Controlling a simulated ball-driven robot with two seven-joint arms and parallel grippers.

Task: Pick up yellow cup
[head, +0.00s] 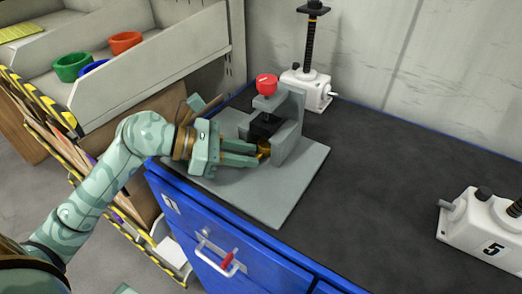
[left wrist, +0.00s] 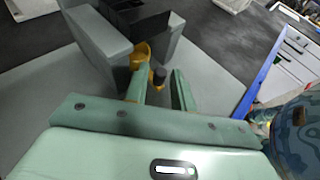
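The yellow cup shows as a small golden piece (head: 264,150) in the head view, partly hidden by the fingers and the press. In the left wrist view the golden cup (left wrist: 141,52) sits below a black block, by the tip of the left-hand finger. My left gripper (head: 256,154) reaches in from the left, low over the grey plate, with its fingertips at the cup. Its fingers are parted, with a visible gap and a small dark knob between them in the wrist view. Whether a finger touches the cup is unclear. My right gripper does not show.
A grey press (head: 290,125) with a red knob (head: 266,84) stands on a grey plate (head: 285,195) on the dark bench. A white screw jack (head: 305,90) stands behind it, another (head: 485,230) at right. Shelves with green (head: 72,67) and orange (head: 125,42) containers are left.

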